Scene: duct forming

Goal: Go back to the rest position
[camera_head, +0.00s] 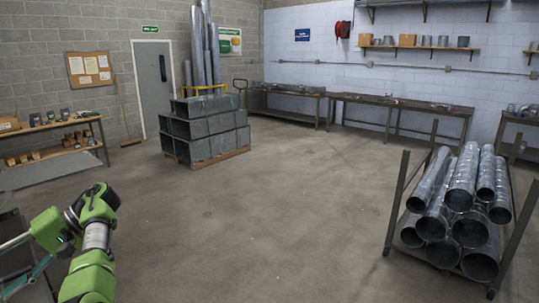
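One of my green and grey arms shows at the lower left of the head view, bent at the joint, with links running off the left and bottom edges. No fingertips of my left gripper can be made out. My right arm and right gripper are outside the picture. No object is seen held.
A rack of round metal ducts (462,200) stands at the right. A pallet of stacked rectangular ducts (205,128) stands at the back left. Workbenches (400,102) line the back wall, and a shelf table (50,127) stands left. The middle floor (270,215) is clear.

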